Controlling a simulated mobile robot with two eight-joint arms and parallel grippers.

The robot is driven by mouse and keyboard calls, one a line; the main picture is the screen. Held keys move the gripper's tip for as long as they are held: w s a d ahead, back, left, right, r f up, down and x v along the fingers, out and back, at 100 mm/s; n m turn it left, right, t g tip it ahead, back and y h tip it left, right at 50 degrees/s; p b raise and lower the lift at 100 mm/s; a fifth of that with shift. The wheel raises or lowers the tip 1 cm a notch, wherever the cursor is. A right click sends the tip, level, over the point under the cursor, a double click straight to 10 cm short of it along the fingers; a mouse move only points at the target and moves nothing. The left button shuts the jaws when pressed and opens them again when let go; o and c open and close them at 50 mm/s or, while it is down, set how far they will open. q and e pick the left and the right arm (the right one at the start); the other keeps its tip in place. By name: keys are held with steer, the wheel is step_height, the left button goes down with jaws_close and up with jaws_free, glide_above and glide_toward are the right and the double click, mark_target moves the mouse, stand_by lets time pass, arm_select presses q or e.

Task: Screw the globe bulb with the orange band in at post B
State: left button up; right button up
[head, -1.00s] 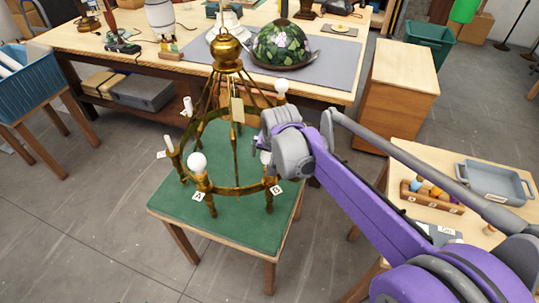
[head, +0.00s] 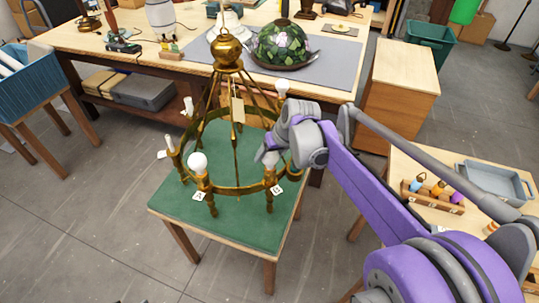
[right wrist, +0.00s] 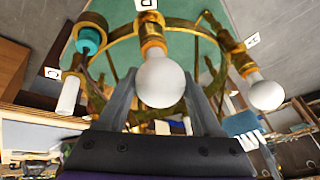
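The brass ring chandelier (head: 228,190) stands on a green-topped table. Post B, marked by a B tag (head: 277,190), is at its front right, and the tag shows in the right wrist view (right wrist: 147,4). A white globe bulb (right wrist: 160,82) is at post B, with an orange-gold band (right wrist: 152,45) at its base; I cannot tell band from socket. My right gripper (head: 264,157) has its fingers on both sides of this globe, seemingly touching it, and they hide most of it in the head view. My left gripper is not in view.
Another globe bulb (head: 197,162) stands at post A, beside its tag (head: 200,197). A slim white bulb (right wrist: 70,95) is near tag C (right wrist: 52,73). A side table at right holds a wooden bulb rack (head: 433,195) and grey tray (head: 497,180).

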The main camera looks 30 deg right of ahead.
jaws_close()
steer(key=m+h, duration=0.1)
steer(key=m, duration=0.1)
steer(key=m+h, duration=0.1)
steer(key=m, duration=0.2)
steer(key=shift+m+h, duration=0.3)
steer(key=shift+d+m+h, duration=0.15)
steer(key=shift+m+h, duration=0.25)
steer(key=shift+m, duration=0.8)
steer(key=m+h, duration=0.1)
steer(key=m, duration=0.1)
steer(key=shift+s+m+g, duration=0.1)
steer(key=shift+m+g, duration=0.2)
steer(key=shift+g, duration=0.1)
steer(key=m+g, duration=0.1)
steer(key=m, duration=0.1)
steer(key=m+h, duration=0.1)
steer(key=m, duration=0.2)
steer(key=shift+s+g, duration=0.1)
steer(key=shift+g, duration=0.3)
steer(key=shift+m+h, duration=0.3)
